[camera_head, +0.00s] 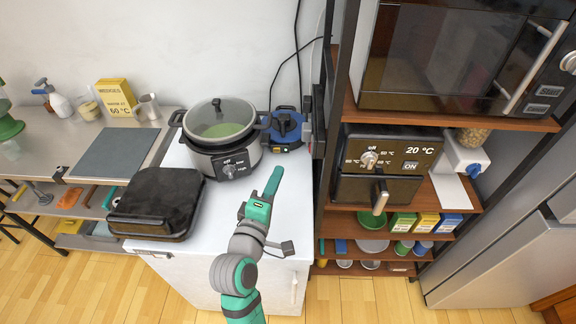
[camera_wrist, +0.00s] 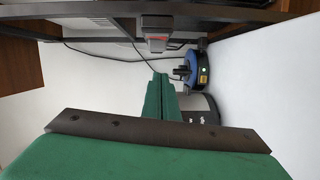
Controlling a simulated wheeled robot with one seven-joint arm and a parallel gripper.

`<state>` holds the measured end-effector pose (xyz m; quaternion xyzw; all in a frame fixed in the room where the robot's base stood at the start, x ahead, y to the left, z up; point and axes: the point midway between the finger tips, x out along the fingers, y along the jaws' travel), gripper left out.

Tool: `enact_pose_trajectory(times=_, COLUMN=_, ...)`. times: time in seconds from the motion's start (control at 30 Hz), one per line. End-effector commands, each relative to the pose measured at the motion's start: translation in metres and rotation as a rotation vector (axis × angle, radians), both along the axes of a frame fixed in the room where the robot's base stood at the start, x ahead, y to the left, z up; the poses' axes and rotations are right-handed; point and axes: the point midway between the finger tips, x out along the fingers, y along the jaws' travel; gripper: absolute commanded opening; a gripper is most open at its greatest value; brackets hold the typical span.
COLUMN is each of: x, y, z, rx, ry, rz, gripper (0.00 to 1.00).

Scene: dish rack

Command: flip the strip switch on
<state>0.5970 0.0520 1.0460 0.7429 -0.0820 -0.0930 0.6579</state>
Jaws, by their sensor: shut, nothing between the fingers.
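A dark strip (camera_head: 317,130) is fixed upright along the left post of the brown shelf, with plugs and cords at its upper part. In the wrist view a small grey block with a dull red face (camera_wrist: 156,43) sits on a dark bar and looks like the strip's switch; I cannot tell its position. My gripper (camera_head: 277,172) is shut and empty above the white counter, in front of the pot's right side and left of the shelf. Its green fingers (camera_wrist: 160,82) point toward the back wall, apart from the strip.
A lidded pot (camera_head: 222,137) and black grill (camera_head: 158,203) stand on the white counter (camera_head: 285,222). A blue device (camera_head: 284,127) with a lit green light is behind, near the wall. The shelf holds an oven (camera_head: 386,160). Black cords hang down the wall.

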Motion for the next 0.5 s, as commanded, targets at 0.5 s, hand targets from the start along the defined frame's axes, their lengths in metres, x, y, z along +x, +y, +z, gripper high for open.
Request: enact_pose_trajectory(times=0.5, x=0.088, y=-0.023, z=-0.002, rx=0.001, ry=-0.001, rz=-0.002, gripper=0.0)
